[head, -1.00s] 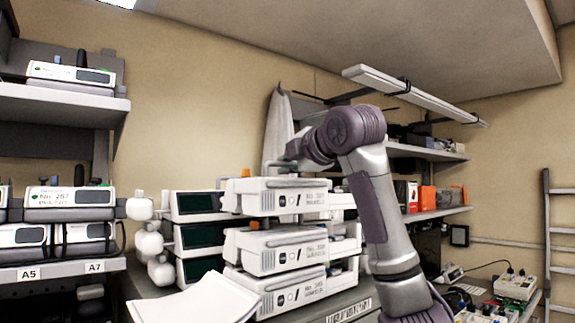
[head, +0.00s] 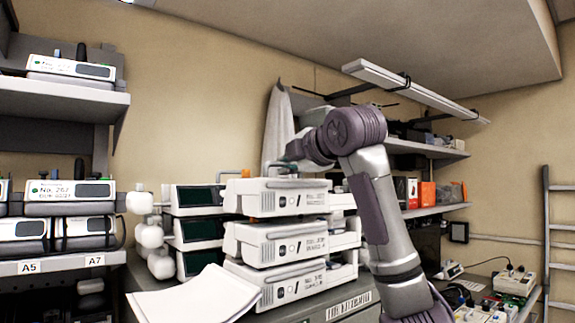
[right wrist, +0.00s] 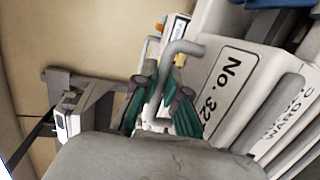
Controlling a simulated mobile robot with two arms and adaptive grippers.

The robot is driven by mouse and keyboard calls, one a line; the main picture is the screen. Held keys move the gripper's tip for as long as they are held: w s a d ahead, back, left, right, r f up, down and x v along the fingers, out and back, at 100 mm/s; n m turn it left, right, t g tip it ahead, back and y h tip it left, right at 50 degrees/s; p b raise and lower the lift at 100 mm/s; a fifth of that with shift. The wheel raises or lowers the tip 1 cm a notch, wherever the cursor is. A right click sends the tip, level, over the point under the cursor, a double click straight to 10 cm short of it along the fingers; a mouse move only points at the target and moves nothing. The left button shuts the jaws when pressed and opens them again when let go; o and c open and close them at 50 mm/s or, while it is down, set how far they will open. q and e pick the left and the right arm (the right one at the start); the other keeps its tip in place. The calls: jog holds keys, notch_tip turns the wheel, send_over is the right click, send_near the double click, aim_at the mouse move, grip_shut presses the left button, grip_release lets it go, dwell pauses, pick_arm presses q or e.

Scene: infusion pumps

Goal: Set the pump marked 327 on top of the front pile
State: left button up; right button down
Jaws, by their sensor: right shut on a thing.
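A white pump (head: 290,200) is the topmost of the front pile, with a grey handle along its top. My left gripper is not in view.
Dark-screened devices (head: 198,233) are stacked left of the pile. White papers (head: 190,300) lie at the counter's front. Shelves with more pumps (head: 68,192) stand at the left. A wall shelf (head: 435,210) with boxes is behind my arm. A ladder (head: 560,240) is at the right.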

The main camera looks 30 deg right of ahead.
jog(key=shift+s+f+b, duration=0.1)
jog(key=shift+f+b, duration=0.3)
dwell(0.9)
jog(key=c, duration=1.3)
grip_release()
jog(key=shift+o, duration=0.7)
jog(key=shift+s+a, duration=0.1)
jog(key=shift+f, duration=0.2)
jog(key=v, duration=1.2)
jog(key=shift+r, duration=0.2)
